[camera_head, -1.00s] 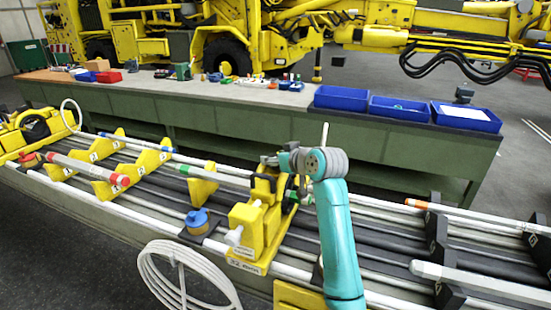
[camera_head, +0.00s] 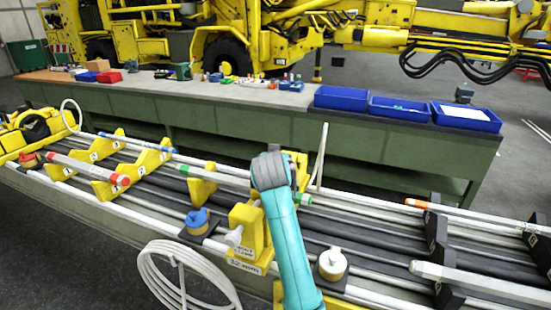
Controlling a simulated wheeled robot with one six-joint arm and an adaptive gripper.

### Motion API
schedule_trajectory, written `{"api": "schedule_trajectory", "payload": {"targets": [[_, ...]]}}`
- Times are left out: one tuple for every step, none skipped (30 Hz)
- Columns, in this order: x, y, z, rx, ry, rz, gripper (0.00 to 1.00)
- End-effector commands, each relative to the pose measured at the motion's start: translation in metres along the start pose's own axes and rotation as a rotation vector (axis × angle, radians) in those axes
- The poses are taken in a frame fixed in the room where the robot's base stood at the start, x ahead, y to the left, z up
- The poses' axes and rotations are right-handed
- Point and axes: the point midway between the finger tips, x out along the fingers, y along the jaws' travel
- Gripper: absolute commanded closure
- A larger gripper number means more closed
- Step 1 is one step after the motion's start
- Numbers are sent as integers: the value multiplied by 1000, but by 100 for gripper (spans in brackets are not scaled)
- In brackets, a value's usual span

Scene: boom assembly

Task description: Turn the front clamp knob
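The yellow clamp block (camera_head: 245,217) stands on the boom bench in the middle of the picture. A white knob (camera_head: 234,237) sticks out of its front left side. A label lies at the clamp's foot. My teal arm with its grey wrist reaches up from the bottom and covers much of the clamp's right and rear. My gripper is hidden behind the wrist, so its fingers and anything between them do not show. I cannot tell whether it touches the clamp. The front white knob looks clear of the arm, which passes to its right.
A blue-capped jar (camera_head: 197,220) stands left of the clamp and a white-capped jar (camera_head: 332,263) right of my arm. Long rods lie along the bench in yellow (camera_head: 202,186) and black holders (camera_head: 436,235). A white hose coil (camera_head: 175,280) hangs in front. A green workbench (camera_head: 250,122) stands behind.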

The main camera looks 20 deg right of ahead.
Motion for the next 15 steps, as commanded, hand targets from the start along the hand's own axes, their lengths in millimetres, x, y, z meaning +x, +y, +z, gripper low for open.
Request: {"api": "schedule_trajectory", "payload": {"targets": [[0, 0, 1, 1, -3, 3, 79], [0, 0, 1, 2, -3, 5, 79], [1, 0, 1, 2, -3, 7, 79], [1, 0, 1, 3, -3, 8, 79], [1, 0, 1, 3, -3, 8, 79], [1, 0, 1, 3, -3, 8, 79], [1, 0, 1, 3, -3, 8, 79], [1, 0, 1, 3, -3, 8, 79], [1, 0, 2, 3, -3, 8, 79], [1, 0, 2, 3, -3, 8, 79], [1, 0, 2, 2, -3, 8, 79], [1, 0, 2, 2, -3, 8, 79], [1, 0, 2, 2, -3, 8, 79], [1, 0, 2, 2, -3, 8, 37], [1, 0, 2, 2, -3, 7, 27]]}}
